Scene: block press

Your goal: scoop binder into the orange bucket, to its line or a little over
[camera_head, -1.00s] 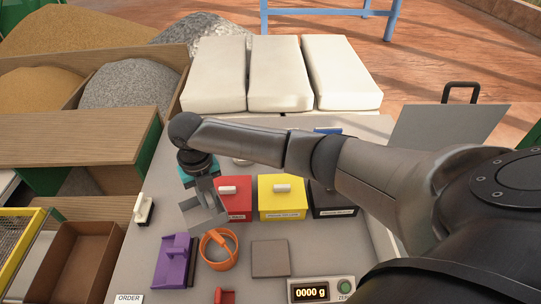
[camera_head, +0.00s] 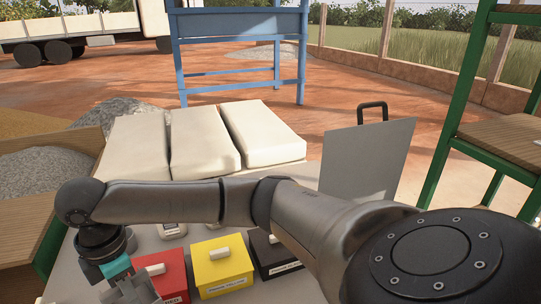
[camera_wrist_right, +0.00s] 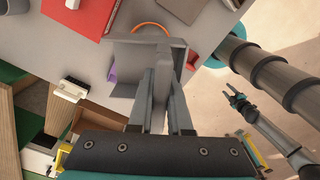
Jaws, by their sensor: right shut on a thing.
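My right gripper (camera_wrist_right: 160,105) is shut on a grey scoop (camera_wrist_right: 130,58), seen in the right wrist view. In the head view this gripper (camera_head: 132,288) is at the lower left, just left of the red box, and the scoop is mostly cut off. The orange bucket (camera_wrist_right: 150,26) shows as a thin orange rim beyond the scoop, mostly hidden by it; its line and contents are not visible. I cannot tell whether the scoop holds anything. My left gripper (camera_wrist_right: 238,98) appears small at the right of the wrist view, open and empty. Which container holds binder is not readable.
Lidded boxes, red (camera_head: 165,275), yellow (camera_head: 222,268) and black (camera_head: 275,252), stand in a row on the table. White sacks (camera_head: 260,132) lie behind them. A grey panel (camera_head: 365,160) stands at right. A purple object (camera_wrist_right: 112,72) is beside the scoop.

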